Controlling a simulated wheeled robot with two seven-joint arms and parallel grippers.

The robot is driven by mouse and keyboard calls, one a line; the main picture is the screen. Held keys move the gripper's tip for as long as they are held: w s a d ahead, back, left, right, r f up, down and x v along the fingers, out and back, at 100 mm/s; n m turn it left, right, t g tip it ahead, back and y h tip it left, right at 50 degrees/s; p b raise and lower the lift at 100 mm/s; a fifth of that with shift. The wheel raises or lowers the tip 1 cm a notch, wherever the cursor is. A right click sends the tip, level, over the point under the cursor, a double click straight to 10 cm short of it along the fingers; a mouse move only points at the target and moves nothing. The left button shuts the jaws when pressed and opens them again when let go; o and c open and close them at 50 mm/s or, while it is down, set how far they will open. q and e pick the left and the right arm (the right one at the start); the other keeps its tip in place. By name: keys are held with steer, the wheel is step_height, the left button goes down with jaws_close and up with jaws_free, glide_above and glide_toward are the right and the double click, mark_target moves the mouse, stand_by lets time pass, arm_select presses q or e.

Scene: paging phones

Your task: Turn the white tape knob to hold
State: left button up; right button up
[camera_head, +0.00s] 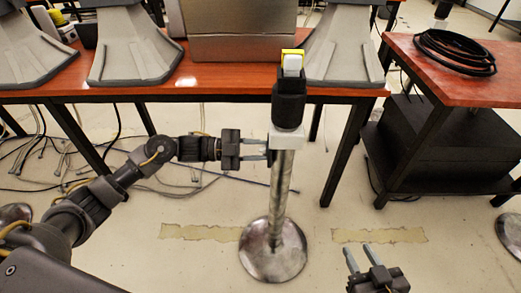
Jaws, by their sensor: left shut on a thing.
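A metal stand (281,190) with a round base (273,250) stands upright on the floor in front of the table. Its upper end is a black body (289,103) with a yellow and white top (292,64), and a white band (287,138) sits just below the black part. My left gripper (267,149) comes in level from the left, shut on a small part at the stand's left side, just below the white band. That part is mostly hidden and its setting cannot be read. My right gripper (361,254) is open and empty, low at the right of the stand.
A red-brown table (190,92) behind the stand holds grey horn-shaped objects (133,45) and a metal box (243,48). A second table (445,85) at right carries a coiled black cable (455,50). Cables lie on the floor at left.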

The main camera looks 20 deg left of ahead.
arm_select(q)
steer(key=o, duration=1)
steer(key=v, duration=1.1)
arm_select(e)
steer(key=shift+s+d+f+g+h, duration=0.2)
steer(key=shift+d+f+g+h, duration=0.15)
steer(key=shift+f, duration=0.1)
arm_select(q)
steer(key=shift+d, duration=0.1)
